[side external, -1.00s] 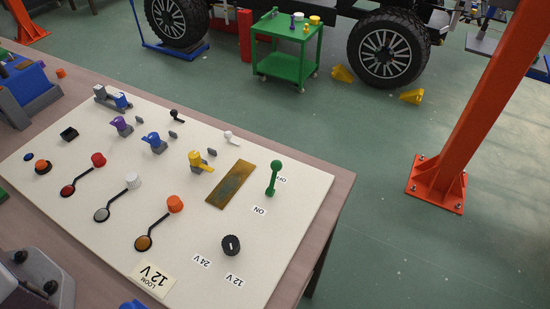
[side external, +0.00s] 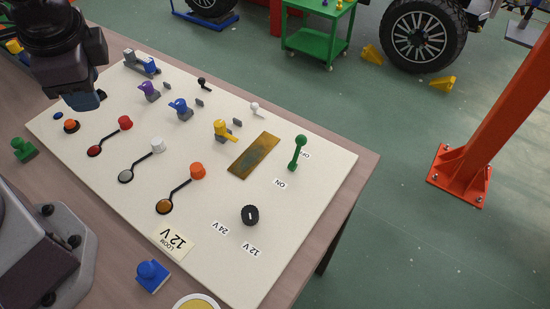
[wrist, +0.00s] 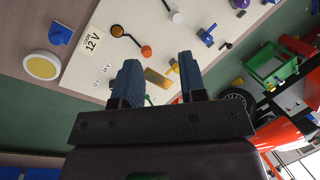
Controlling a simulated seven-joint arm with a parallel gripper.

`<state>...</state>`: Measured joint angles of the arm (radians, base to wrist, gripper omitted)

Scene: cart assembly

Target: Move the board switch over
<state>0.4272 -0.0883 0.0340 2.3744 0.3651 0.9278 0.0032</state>
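The white switch board (side external: 215,190) lies on the table. A black rotary knob (side external: 250,215) with a white mark sits beside the 24 V and 12 V labels. My gripper (side external: 85,100) is above the board's far left part in the side view, well away from both. In the wrist view my gripper (wrist: 158,62) has its two blue fingers apart and nothing between them.
A brass plate (side external: 254,156) lies beside the lever. A yellow valve handle (side external: 222,129), blue and purple ones, and red, white and orange caps stand on the board. A blue block (side external: 152,275) and a green block (side external: 25,149) sit on the table. Space above the lever is clear.

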